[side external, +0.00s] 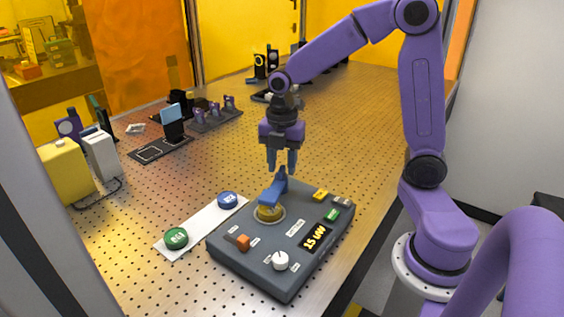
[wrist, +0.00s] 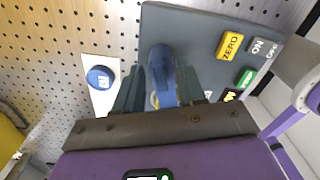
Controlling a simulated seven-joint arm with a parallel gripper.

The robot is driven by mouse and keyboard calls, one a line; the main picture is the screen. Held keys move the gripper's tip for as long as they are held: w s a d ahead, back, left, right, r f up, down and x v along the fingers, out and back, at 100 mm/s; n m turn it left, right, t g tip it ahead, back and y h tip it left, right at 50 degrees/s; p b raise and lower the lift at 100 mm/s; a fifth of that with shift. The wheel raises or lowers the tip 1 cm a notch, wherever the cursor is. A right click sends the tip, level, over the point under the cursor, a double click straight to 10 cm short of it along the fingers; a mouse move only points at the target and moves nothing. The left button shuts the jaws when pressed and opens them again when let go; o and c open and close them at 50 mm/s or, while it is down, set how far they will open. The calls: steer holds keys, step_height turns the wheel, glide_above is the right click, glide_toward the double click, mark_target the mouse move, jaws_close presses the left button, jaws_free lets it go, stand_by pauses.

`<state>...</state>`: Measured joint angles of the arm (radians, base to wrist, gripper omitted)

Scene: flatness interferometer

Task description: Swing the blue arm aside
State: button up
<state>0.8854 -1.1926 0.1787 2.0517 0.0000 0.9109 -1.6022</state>
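The blue arm (side external: 273,191) sits on top of a dark grey instrument box, over a round gold disc (side external: 268,213). It has a raised upright end at the back. My gripper (side external: 282,168) is just above that raised end, pointing down, its fingers apart. In the wrist view the blue arm (wrist: 161,68) shows between the two fingers of my gripper (wrist: 160,90), with part of the gold disc behind it. I cannot tell whether a finger touches it.
A white strip (side external: 200,229) with green and blue round pieces lies left. Small optics stand farther back on the perforated table.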

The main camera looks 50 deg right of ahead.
jaws_close()
steer(key=shift+m, duration=0.3)
steer(key=m, duration=0.3)
steer(key=shift+s+m, duration=0.1)
steer(key=shift+m, duration=0.3)
steer(key=m, duration=0.4)
steer(key=shift+s+m, duration=0.15)
steer(key=shift+m, duration=0.15)
steer(key=m, duration=0.6)
steer(key=shift+s+a, duration=0.1)
steer(key=shift+a, duration=0.05)
steer(key=m, duration=0.6)
steer(key=shift+a+m, duration=0.15)
steer(key=shift+m, duration=0.25)
steer(key=shift+r, duration=0.1)
jaws_free()
